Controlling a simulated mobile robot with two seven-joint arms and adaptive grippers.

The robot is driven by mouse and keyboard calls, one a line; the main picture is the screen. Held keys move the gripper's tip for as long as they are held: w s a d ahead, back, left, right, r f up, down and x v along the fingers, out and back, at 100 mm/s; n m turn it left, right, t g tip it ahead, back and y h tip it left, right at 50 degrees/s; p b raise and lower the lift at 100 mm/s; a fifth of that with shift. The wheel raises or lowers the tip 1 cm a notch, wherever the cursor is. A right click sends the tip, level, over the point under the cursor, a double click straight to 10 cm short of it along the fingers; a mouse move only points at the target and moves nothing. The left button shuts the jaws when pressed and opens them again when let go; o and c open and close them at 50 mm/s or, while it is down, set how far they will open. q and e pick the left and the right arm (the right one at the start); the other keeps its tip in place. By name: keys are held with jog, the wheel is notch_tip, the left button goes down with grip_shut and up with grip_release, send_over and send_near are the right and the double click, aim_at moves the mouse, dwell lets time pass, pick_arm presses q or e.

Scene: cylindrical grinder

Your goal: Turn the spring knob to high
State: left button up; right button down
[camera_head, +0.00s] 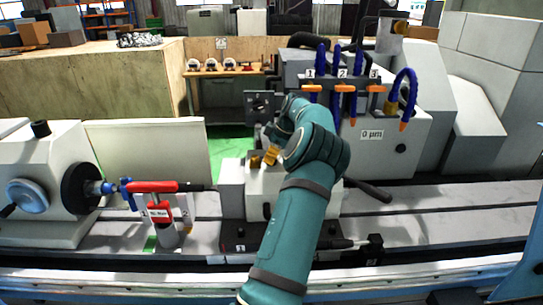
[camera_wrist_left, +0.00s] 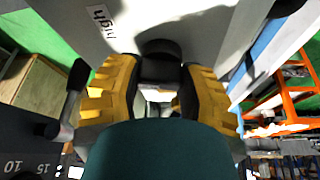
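The spring knob (camera_wrist_left: 160,70) is a dark part on a pale grey housing face, seen in the left wrist view beside a printed "high" label (camera_wrist_left: 100,20). My left gripper (camera_wrist_left: 161,85) has yellow-padded fingers on both sides of the knob, close against it with no clear gap; it appears shut on it. In the head view the left gripper (camera_head: 265,158) points down at the grey housing (camera_head: 232,190) in the middle of the machine bed. The knob is hidden there by the gripper and wrist. My right gripper is not in view.
A red-handled part (camera_head: 152,187) and the workhead (camera_head: 40,190) stand left on the bed. A black lever (camera_head: 370,190) sticks out right of the housing. Blue-and-orange coolant nozzles (camera_head: 345,95) hang behind my wrist. The right stretch of bed (camera_head: 470,205) is clear.

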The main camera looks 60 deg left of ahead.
pick_arm(q)
jog(key=shift+c, duration=1.4)
jog(key=shift+m, duration=0.4)
jog(key=shift+m+t+y+b, duration=0.3)
jog(key=shift+m+t+b, duration=0.3)
jog(key=shift+m, duration=0.6)
jog(key=shift+m+t+y+b, duration=0.3)
jog(key=shift+m+t+b, duration=0.25)
jog(key=shift+m, duration=1.25)
jog(key=o, duration=1.2)
jog(key=shift+f, duration=0.1)
jog(key=shift+c, duration=0.2)
jog(key=shift+o, duration=0.2)
jog(key=shift+w, duration=0.1)
